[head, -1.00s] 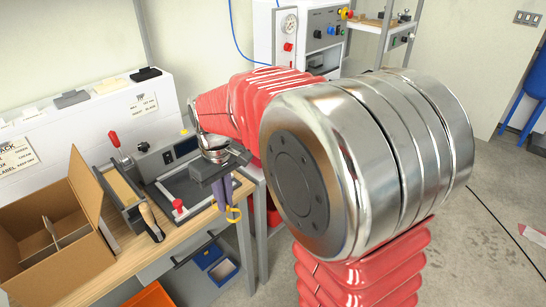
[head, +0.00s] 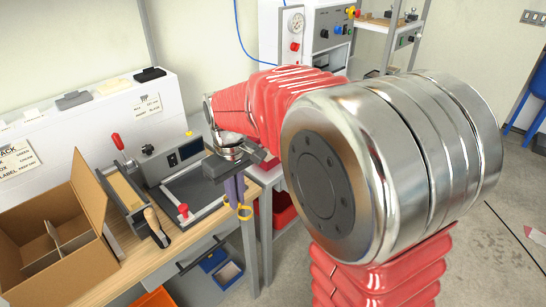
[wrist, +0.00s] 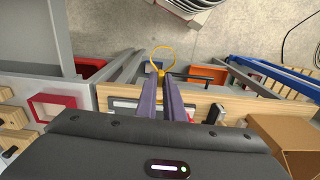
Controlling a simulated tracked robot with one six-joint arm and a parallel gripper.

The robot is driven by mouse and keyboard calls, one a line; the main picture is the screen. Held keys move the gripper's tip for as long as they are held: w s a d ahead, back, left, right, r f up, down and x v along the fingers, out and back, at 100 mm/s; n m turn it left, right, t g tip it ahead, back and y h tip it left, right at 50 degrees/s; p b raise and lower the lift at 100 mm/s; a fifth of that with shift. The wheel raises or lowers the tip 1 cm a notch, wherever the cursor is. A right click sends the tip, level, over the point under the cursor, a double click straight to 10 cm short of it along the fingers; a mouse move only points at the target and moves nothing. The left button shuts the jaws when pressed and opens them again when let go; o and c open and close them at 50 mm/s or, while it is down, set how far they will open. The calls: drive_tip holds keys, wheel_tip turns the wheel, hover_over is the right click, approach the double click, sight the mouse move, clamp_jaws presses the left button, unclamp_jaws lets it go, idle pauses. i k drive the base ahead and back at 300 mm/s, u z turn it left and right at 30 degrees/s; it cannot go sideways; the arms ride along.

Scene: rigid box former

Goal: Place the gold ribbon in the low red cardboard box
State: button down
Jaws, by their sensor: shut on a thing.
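The gold ribbon (head: 244,212) is a small yellow loop hanging at the tips of my gripper (head: 238,192). It also shows in the wrist view as a loop (wrist: 163,50) beyond the two purple-grey fingers (wrist: 162,78). My gripper is shut on it and points down just past the right edge of the bench, clear of the bench top. In the wrist view, a low open red box (wrist: 52,105) with a pale inside sits at the left, apart from the ribbon; it looks like the red cardboard box. In the head view I cannot make it out.
The wooden bench (head: 118,270) carries a divided brown carton (head: 45,250) and a sealing machine (head: 195,187) with a red knob. Red bins (head: 285,208) stand low right of the bench, below a white machine with a gauge. Blue bins (head: 227,272) are under the bench.

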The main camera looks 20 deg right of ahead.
sight(271, 158)
drive_tip(key=i, duration=0.95)
drive_tip(key=u, duration=0.05)
